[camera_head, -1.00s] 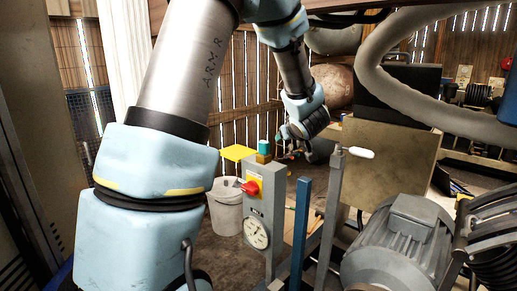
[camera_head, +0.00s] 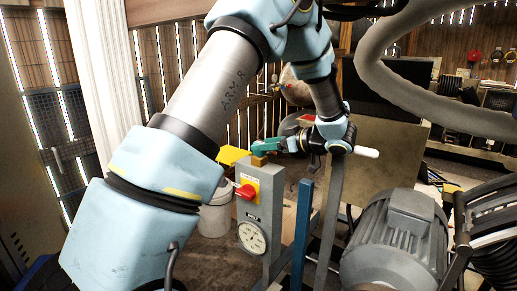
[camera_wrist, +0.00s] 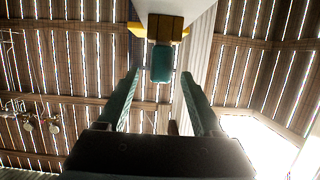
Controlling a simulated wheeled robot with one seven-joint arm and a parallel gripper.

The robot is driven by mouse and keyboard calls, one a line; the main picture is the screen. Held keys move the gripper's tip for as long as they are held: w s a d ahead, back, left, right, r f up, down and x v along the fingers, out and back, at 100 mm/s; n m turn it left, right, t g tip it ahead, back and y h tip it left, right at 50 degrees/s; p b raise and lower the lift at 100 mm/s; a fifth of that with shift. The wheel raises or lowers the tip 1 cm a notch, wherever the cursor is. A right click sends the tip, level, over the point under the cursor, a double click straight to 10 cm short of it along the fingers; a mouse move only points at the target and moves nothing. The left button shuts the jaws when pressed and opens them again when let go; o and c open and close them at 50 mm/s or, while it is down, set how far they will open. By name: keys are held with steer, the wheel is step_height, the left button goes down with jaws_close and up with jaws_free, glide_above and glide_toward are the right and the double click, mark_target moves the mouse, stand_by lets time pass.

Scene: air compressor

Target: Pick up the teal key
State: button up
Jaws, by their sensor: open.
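The teal key (camera_wrist: 162,63) is a small block in a brown wooden base (camera_wrist: 167,27) at the top of the wrist view. In the head view this base (camera_head: 258,161) sits on top of the grey post (camera_head: 262,190). My gripper (camera_wrist: 161,78) has its teal fingers spread, one on each side of the key's near end, with gaps visible. In the head view my gripper (camera_head: 264,146) reaches in from the right at the height of the post's top. There its teal fingers overlap the key, so the key cannot be told apart.
The post carries a red switch (camera_head: 246,191) and a dial gauge (camera_head: 252,237). A yellow piece (camera_head: 232,156) sticks out left of its top. A white bucket (camera_head: 214,217) stands behind it. A blue upright (camera_head: 301,230), a white-handled lever (camera_head: 367,153) and a grey motor (camera_head: 400,245) are to the right.

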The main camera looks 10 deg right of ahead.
steer(key=p+x, duration=0.1)
steer(key=x, duration=0.3)
steer(key=shift+w+a+p, duration=0.2)
steer(key=shift+a+p, duration=0.15)
steer(key=shift+p, duration=0.05)
steer(key=shift+w+a+f, duration=0.2)
steer(key=shift+w+f, duration=0.05)
steer(key=shift+w, duration=0.05)
steer(key=shift+c, duration=0.4)
jaws_close()
